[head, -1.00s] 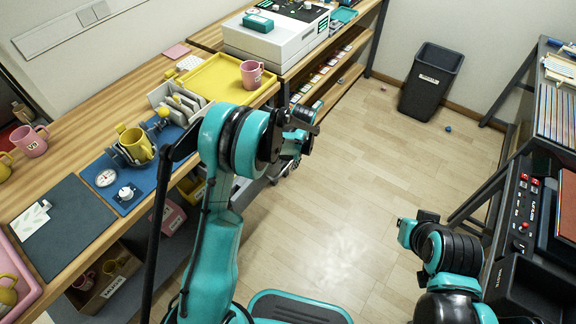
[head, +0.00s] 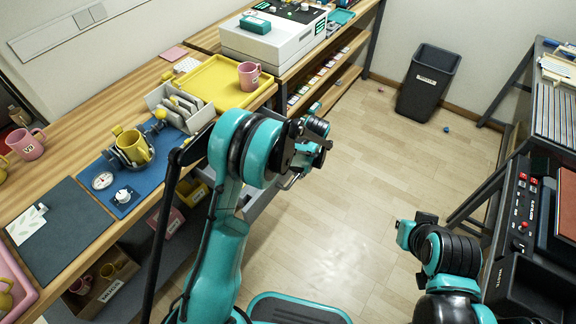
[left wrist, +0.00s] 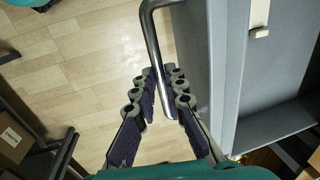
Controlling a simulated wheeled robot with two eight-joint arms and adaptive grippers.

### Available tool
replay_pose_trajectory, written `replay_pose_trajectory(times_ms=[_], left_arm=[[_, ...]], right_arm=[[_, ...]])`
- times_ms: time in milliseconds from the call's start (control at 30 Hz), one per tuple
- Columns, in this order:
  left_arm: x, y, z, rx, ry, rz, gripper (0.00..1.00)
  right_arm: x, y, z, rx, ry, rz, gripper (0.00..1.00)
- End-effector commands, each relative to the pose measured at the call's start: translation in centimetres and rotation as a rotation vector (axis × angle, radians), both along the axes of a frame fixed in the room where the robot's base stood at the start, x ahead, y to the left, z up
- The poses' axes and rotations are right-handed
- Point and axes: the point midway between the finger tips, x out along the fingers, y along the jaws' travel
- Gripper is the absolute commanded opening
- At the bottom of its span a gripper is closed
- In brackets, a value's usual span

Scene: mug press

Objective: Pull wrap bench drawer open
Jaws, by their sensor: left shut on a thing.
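The wrap bench drawer is grey and stands out from under the wooden bench. In the head view a part of it (head: 262,202) shows behind my left arm. In the left wrist view its open inside (left wrist: 285,65) shows at the right, with the grey front panel beside it. The metal bar handle (left wrist: 152,38) sticks out from the front. My left gripper (left wrist: 160,80) is shut on the handle, its dark ridged fingers on either side of the bar. In the head view my left gripper (head: 303,150) is partly hidden by its wrist. My right arm shows, but its fingers cannot be made out.
A black bin (head: 428,82) stands at the back. A dark workstation (head: 530,220) is on the right.

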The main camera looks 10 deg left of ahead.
Motion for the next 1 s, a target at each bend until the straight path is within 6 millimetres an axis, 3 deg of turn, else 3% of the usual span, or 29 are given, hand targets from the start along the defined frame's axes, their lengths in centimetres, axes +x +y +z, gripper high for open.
replay_pose_trajectory(times_ms=[100,200,533,567,633,1000], left_arm=[[-0.8,-2.5,0.0,0.000,-0.001,-0.005,0.00],[-1.2,-3.5,0.0,0.000,-0.001,-0.002,0.00],[-1.3,-3.8,0.0,0.000,-0.002,0.000,0.00],[-1.3,-3.8,0.0,0.000,-0.002,0.000,0.17],[-1.3,-3.8,0.0,0.001,-0.001,0.000,0.33],[-1.4,-3.8,0.5,0.001,-0.001,0.000,0.33]], right_arm=[[0.0,0.0,-0.1,0.000,0.000,0.000,0.00],[0.0,0.0,-0.1,0.000,0.000,0.000,0.00],[0.0,0.0,-0.1,0.000,0.000,0.000,0.00],[0.0,0.0,-0.1,0.000,0.000,0.000,0.00],[0.0,0.0,-0.1,0.000,0.000,0.000,0.00],[0.0,0.0,-0.1,0.000,0.000,0.000,0.00]])
